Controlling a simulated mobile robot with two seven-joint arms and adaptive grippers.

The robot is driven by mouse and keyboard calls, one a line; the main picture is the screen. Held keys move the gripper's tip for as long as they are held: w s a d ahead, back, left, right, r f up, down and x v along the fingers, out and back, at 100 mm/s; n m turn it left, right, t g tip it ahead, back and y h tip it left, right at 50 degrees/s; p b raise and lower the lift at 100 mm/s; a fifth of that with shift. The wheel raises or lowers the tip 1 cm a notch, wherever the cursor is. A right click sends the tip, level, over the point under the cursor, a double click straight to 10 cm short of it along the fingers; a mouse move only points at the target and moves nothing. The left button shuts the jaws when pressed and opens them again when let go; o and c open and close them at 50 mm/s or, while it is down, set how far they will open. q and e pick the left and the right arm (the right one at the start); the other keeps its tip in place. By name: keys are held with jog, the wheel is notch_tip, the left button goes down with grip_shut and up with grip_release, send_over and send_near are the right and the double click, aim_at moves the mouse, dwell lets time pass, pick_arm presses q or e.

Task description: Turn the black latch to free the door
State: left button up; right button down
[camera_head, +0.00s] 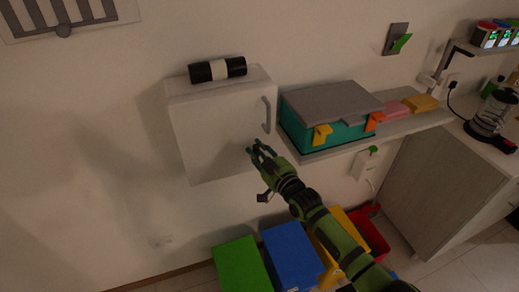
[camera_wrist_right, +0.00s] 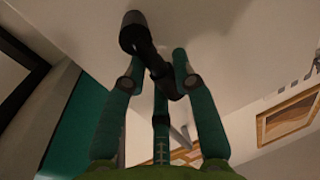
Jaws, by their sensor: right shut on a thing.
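The white cabinet door (camera_head: 215,130) is on the wall and looks closed, with a grey handle (camera_head: 267,115) near its right edge. My right gripper (camera_head: 258,151) is at the door's lower right corner. In the right wrist view its teal fingers (camera_wrist_right: 165,85) are closed around the black latch (camera_wrist_right: 150,52). The latch has a round knob end against a pale surface and an arm reaching down between the fingers. In the head view the gripper hides the latch. My left gripper is not in view.
A black and white roll (camera_head: 218,69) lies on top of the cabinet. A teal box with a grey lid (camera_head: 330,103) stands on the shelf just right of the gripper. Green (camera_head: 241,265) and blue (camera_head: 292,252) bins stand below.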

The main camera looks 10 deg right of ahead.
jog(key=shift+a, duration=0.1)
dwell(0.3)
jog(key=c, duration=1)
grip_release()
jog(key=shift+a, duration=0.1)
jog(key=shift+s+d, duration=0.2)
jog(key=shift+s, duration=0.05)
jog(key=v, duration=1.1)
jog(key=shift+s, duration=0.25)
